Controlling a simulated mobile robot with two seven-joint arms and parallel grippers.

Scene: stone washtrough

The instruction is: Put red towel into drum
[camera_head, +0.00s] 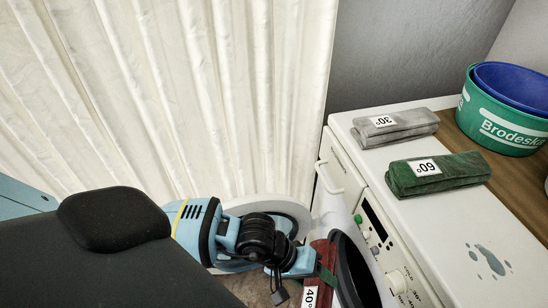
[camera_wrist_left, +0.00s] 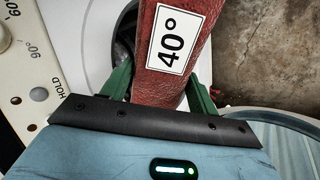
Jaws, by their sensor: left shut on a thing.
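The red towel (camera_head: 318,274) carries a white "40°" label and is held by my left gripper (camera_head: 302,270) at the front of the washing machine. In the left wrist view the towel (camera_wrist_left: 150,75) lies between the green fingers of the left gripper (camera_wrist_left: 158,88), its far part in front of the dark drum opening. The drum (camera_head: 355,272) shows as a dark round opening in the head view, just right of the towel. In the left wrist view a dark part of the drum (camera_wrist_left: 124,42) shows beside the towel. How deep the towel reaches is unclear. My right gripper is not in view.
The round door (camera_head: 285,212) stands open to the left of the drum. A grey towel (camera_head: 395,127) and a green towel (camera_head: 438,174) lie on the white machine top (camera_head: 465,235). A green tub (camera_head: 497,130) holds a blue tub (camera_head: 515,85). A cream curtain (camera_head: 180,90) hangs behind.

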